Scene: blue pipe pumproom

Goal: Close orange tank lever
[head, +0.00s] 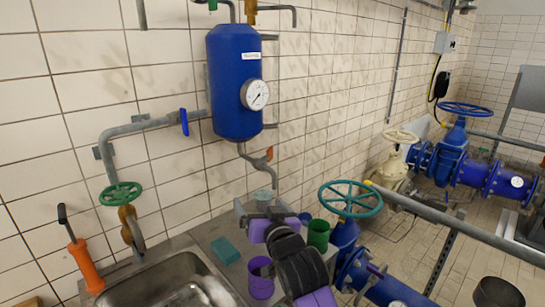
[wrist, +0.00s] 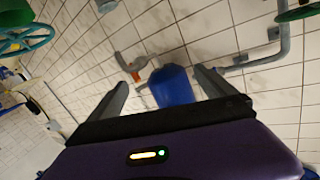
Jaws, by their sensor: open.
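The blue tank (head: 236,85) with a round gauge hangs on the tiled wall in the head view. Below it, a grey pipe bends right to the small orange lever (head: 268,155). My gripper (head: 262,205) is below the lever, above the counter and apart from it. In the wrist view, my gripper (wrist: 160,80) is open, with nothing held between its fingers. The blue tank (wrist: 172,86) shows beyond the fingers, and the orange lever (wrist: 127,66) is left of it, beyond the left finger.
The sink (head: 165,285) and counter lie below, with a purple cup (head: 260,283), green cup (head: 319,234) and teal block (head: 225,250). A green handwheel (head: 120,194) and blue lever (head: 184,122) are left. A teal handwheel (head: 350,198) stands to the right. Wall space around the lever is clear.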

